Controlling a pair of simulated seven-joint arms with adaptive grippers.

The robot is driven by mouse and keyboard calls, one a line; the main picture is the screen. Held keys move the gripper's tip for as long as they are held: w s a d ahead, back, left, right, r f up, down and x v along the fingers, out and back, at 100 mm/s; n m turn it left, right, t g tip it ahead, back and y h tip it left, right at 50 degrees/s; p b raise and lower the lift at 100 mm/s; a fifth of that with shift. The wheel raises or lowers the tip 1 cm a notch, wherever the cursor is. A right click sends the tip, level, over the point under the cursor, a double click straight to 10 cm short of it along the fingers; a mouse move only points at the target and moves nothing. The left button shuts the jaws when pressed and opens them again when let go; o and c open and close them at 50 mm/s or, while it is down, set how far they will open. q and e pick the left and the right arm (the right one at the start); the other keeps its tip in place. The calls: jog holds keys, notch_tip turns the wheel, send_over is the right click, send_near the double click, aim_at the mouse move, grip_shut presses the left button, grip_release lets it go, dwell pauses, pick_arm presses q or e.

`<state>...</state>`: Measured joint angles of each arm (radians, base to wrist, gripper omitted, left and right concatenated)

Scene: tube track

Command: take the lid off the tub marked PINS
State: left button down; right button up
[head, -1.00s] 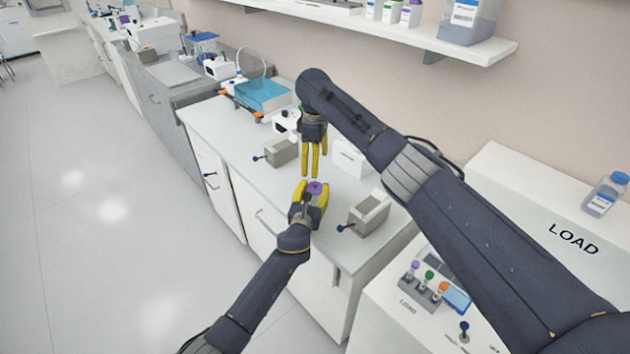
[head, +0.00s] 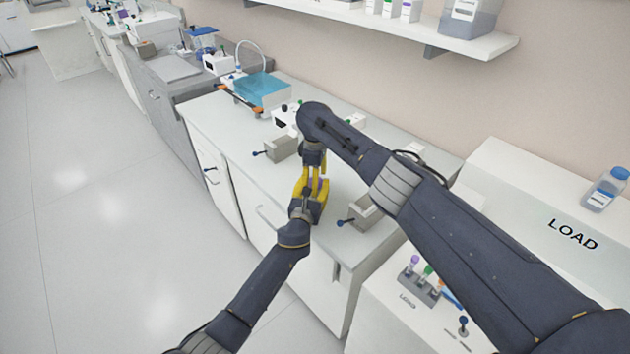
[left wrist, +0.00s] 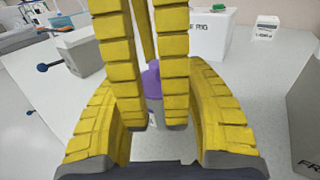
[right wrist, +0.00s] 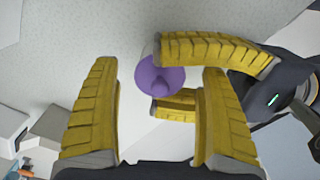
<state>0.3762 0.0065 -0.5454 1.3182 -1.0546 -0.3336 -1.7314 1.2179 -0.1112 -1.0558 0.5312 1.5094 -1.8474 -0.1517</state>
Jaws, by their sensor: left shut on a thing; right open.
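A small tub with a purple lid (right wrist: 158,75), which has a round knob on top, is held in my left gripper (head: 312,192). In the right wrist view the left fingers come in from the right around its side, and the lid sits on top. The lid also shows in the left wrist view (left wrist: 152,82), partly behind yellow fingers. I cannot read any marking on the tub. My right gripper (right wrist: 160,70) points down from above, open, its fingers on either side of the lid with gaps.
Grey blocks with blue-knobbed levers stand on the bench on both sides, one at the left (head: 283,148) and one at the right (head: 365,213). A white box (left wrist: 212,35) stands behind the tub. The white LOAD machine (head: 535,215) is at the right. The floor at left is clear.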

jog(key=shift+c, duration=0.5)
jog(key=c, duration=1.5)
jog(key=shift+r, duration=0.35)
jog(key=shift+r, duration=0.5)
grip_shut()
jog(key=shift+r, duration=0.2)
pick_arm(q)
jog(key=shift+s+f, duration=0.1)
jog(key=shift+f, duration=0.1)
pick_arm(e)
jog(key=shift+a+r, duration=0.1)
jog(key=shift+r, duration=0.15)
